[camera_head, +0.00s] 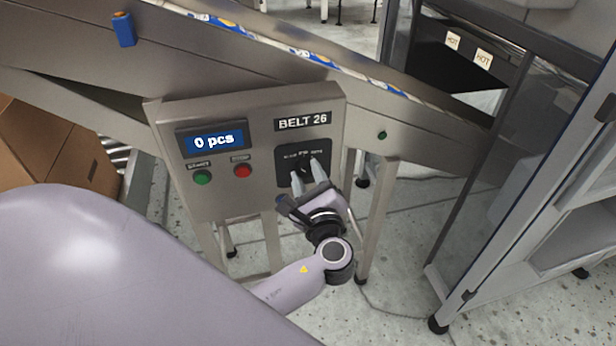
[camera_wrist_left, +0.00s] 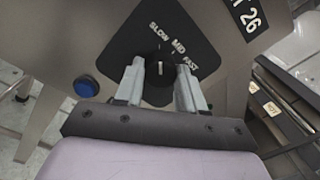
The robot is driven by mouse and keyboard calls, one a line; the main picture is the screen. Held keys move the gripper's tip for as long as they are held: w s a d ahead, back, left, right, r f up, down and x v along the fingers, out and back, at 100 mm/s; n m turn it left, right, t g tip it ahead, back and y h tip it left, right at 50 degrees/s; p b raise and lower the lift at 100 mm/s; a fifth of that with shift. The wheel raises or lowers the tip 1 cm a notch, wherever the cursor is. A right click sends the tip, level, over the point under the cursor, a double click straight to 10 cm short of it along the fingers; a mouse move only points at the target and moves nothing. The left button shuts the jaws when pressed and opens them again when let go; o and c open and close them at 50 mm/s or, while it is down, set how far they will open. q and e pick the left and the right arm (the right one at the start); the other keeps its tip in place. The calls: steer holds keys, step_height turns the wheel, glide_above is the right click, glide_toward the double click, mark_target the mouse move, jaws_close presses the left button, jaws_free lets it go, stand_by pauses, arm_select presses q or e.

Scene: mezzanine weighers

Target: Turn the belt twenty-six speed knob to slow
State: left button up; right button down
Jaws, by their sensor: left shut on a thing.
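The belt 26 speed knob (camera_head: 305,168) is a black dial on a black plate at the right of the grey control box (camera_head: 250,112). In the left wrist view, the knob (camera_wrist_left: 160,70) has a short white line pointing straight up the picture, roughly toward SLOW; MID and FAST are printed further right. My left gripper (camera_head: 308,174) reaches the knob from below, and its two grey fingers (camera_wrist_left: 160,84) are shut on the knob's sides. Fingers partly hide the knob in the head view. My right gripper is not in view.
The box has a "0 pcs" display (camera_head: 214,140), a green button (camera_head: 203,178) and a red button (camera_head: 243,171). A sloping conveyor (camera_head: 400,125) runs behind it. A glass-sided cabinet (camera_head: 500,190) stands right, a cardboard box (camera_head: 60,150) left.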

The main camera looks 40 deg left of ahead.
arm_select(q)
steer(key=o, duration=1)
steer(key=shift+o, duration=0.2)
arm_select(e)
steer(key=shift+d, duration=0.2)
